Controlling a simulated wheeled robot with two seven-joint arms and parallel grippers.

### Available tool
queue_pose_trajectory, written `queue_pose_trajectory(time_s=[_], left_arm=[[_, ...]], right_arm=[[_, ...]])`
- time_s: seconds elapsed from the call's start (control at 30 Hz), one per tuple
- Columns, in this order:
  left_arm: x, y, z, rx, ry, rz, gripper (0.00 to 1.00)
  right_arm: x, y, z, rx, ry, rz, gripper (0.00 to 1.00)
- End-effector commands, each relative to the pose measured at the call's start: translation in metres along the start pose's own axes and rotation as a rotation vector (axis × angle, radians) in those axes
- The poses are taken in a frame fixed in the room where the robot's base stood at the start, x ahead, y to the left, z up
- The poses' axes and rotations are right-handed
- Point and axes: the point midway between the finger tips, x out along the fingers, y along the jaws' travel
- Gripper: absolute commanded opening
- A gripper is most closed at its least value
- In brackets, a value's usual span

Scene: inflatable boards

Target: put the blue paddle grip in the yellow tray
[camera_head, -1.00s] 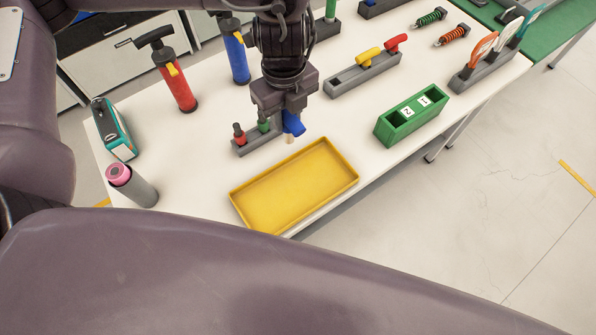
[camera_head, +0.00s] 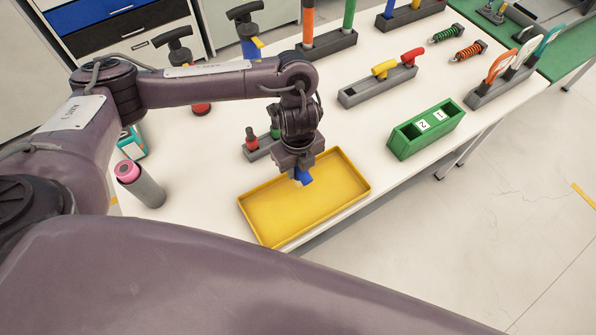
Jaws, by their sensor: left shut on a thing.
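The yellow tray (camera_head: 272,216) lies on the white table near its front edge and looks empty. My left gripper (camera_head: 302,176) points down over the tray's back part, shut on the blue paddle grip (camera_head: 303,177). Only the lower part of the blue grip shows below the fingers. I cannot tell whether it touches the tray floor or hangs just above it. My right gripper is not in view.
A grey rack with a red grip (camera_head: 251,138) and a green one stands behind the tray, partly hidden by my arm. A grey cylinder with a pink roll (camera_head: 142,185) is at left. A green two-slot box (camera_head: 426,128) stands at right.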

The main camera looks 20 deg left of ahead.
Motion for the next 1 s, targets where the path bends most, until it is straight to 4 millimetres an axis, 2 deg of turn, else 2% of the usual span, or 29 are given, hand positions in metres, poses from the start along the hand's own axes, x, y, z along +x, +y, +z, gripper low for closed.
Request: queue_pose_trajectory(time_s=[0.03, 0.13, 0.57, 0.6, 0.73, 1.0], left_arm=[[0.012, 0.001, -0.001, -0.001, 0.003, 0.003, 0.00], [0.023, 0.000, -0.001, 0.000, 0.002, 0.002, 0.00], [0.030, 0.000, 0.000, 0.000, 0.001, 0.001, 0.00], [0.029, 0.000, 0.000, 0.000, 0.001, 0.000, 0.31], [0.029, 0.000, 0.000, 0.000, 0.000, 0.001, 0.48], [0.028, 0.000, 0.000, 0.000, 0.000, 0.000, 0.50]], right_arm=[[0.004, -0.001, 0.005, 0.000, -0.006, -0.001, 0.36], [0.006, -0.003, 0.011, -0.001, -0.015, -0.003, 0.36], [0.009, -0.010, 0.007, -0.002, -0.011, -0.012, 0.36], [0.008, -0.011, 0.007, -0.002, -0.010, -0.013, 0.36], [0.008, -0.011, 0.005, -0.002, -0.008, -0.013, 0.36], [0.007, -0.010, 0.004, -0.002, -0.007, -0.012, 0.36]])
